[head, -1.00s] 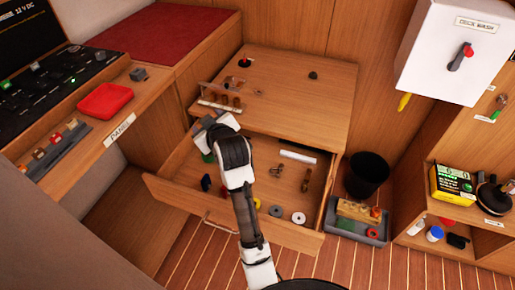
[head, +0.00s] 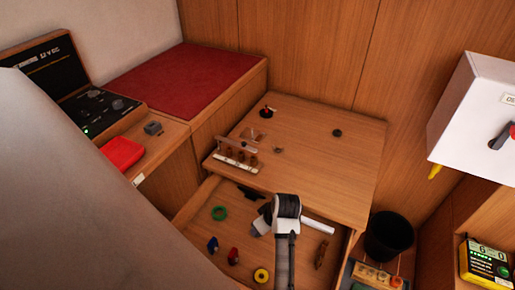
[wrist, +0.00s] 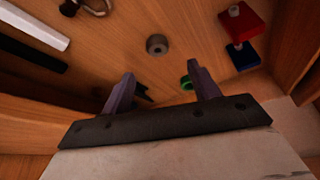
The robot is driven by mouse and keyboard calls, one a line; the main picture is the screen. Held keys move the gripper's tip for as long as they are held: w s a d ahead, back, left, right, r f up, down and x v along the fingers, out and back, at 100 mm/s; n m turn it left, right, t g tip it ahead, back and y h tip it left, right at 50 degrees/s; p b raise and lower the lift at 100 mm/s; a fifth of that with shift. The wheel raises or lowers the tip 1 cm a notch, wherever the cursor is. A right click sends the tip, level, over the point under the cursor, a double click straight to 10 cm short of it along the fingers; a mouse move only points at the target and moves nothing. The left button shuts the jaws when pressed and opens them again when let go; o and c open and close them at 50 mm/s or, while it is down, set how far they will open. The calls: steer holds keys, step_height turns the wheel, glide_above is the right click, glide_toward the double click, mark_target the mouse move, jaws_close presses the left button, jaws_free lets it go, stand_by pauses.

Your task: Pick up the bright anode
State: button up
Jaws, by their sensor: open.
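My gripper (head: 262,222) is over the open drawer, its fingers mostly hidden by my arm in the head view. In the wrist view my gripper (wrist: 161,72) is open with nothing between its fingers. A small grey disc with a dark centre (wrist: 157,45) lies on the drawer floor just beyond the fingertips, apart from them. It may be the bright anode; I cannot tell for sure. My arm hides that part of the drawer in the head view.
The drawer holds a green ring (head: 219,213), blue (head: 213,244) and red (head: 233,256) pieces, a yellow ring (head: 262,275) and a white bar (head: 318,226). A rack (head: 236,162) stands on the counter above. A black bin (head: 388,236) is at right.

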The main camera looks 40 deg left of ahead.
steer(key=x, duration=0.3)
steer(key=p+x, duration=0.1)
steer(key=x, duration=0.5)
steer(key=shift+w+a, duration=0.1)
steer(key=shift+w, duration=0.15)
steer(key=c, duration=1.1)
steer(key=shift+c, duration=0.2)
